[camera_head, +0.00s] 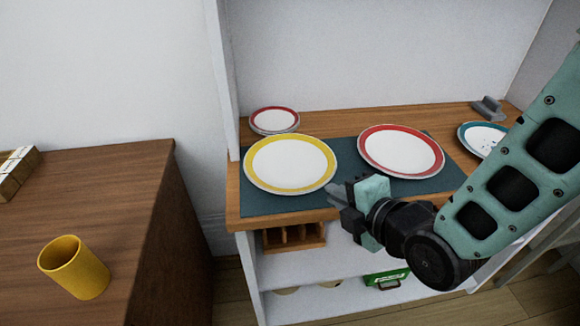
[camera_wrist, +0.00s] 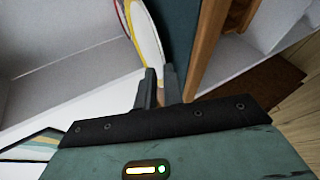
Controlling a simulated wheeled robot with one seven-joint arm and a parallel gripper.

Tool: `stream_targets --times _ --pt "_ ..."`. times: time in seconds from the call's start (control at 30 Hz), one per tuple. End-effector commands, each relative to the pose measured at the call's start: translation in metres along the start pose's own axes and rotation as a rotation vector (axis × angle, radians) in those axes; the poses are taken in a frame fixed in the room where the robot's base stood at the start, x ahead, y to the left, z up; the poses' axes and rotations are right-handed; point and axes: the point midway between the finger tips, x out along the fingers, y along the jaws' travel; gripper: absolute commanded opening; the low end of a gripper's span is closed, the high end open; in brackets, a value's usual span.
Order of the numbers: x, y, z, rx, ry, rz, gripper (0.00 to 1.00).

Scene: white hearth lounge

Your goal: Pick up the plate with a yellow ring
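The plate with a yellow ring (camera_head: 289,165) is white and lies over the left part of a dark teal mat, face up. My gripper (camera_head: 333,190) is at its near right rim. In the wrist view the plate (camera_wrist: 147,35) is seen almost edge-on and its rim runs in between my two fingers (camera_wrist: 160,75). The fingers are close together, with only a narrow gap, and look shut on the rim. The exact contact is partly hidden. I see no clear lift off the mat (camera_head: 265,204).
A red-ringed plate (camera_head: 400,151) lies close on the right, a smaller red-rimmed plate (camera_head: 275,121) behind, and a teal-rimmed plate (camera_head: 480,138) far right. White shelf walls (camera_head: 222,70) stand left and behind. A yellow cup (camera_head: 74,268) stands on a brown cabinet at left.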

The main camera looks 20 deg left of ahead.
Motion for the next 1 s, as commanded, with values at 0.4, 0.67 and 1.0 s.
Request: stream_targets --times 0.4,0.67,1.0 --pt "0.041 -0.001 0.0 0.002 0.0 0.0 0.09" --pt "0.066 -0.002 0.0 0.0 0.0 0.0 0.09" --pt "0.066 -0.002 0.0 -0.001 0.0 0.0 0.0"
